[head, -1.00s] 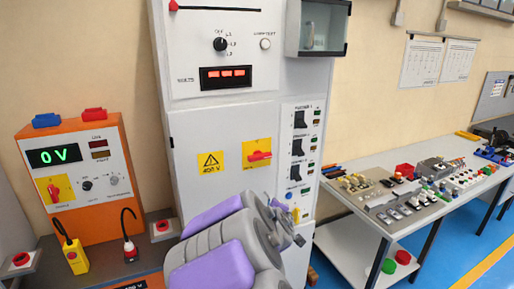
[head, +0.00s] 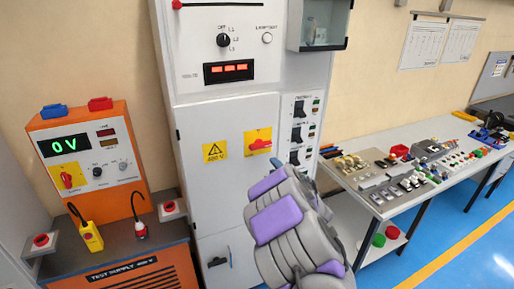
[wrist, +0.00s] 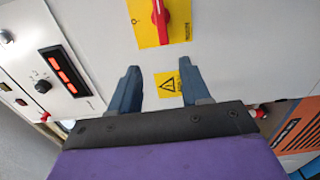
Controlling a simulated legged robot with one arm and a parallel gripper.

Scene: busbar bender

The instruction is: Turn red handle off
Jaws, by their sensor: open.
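The red handle (head: 260,144) sits on a yellow plate on the front of the grey cabinet (head: 215,120), right of a yellow warning sign (head: 215,151). It lies roughly sideways in the head view. In the wrist view the red handle (wrist: 160,18) shows at the top edge, partly cut off. My gripper (wrist: 160,80) is open and empty, its two blue-grey fingers spread. The handle lies beyond the fingertips, between their lines, with no visible contact. The warning sign shows between the fingers.
An orange test supply box (head: 92,165) reading 0 V has another red handle (head: 66,181) on a yellow plate. A bench (head: 345,177) with many small parts stands at the right. A glass-fronted box (head: 318,25) hangs on the cabinet's upper right. Blue floor at the right looks clear.

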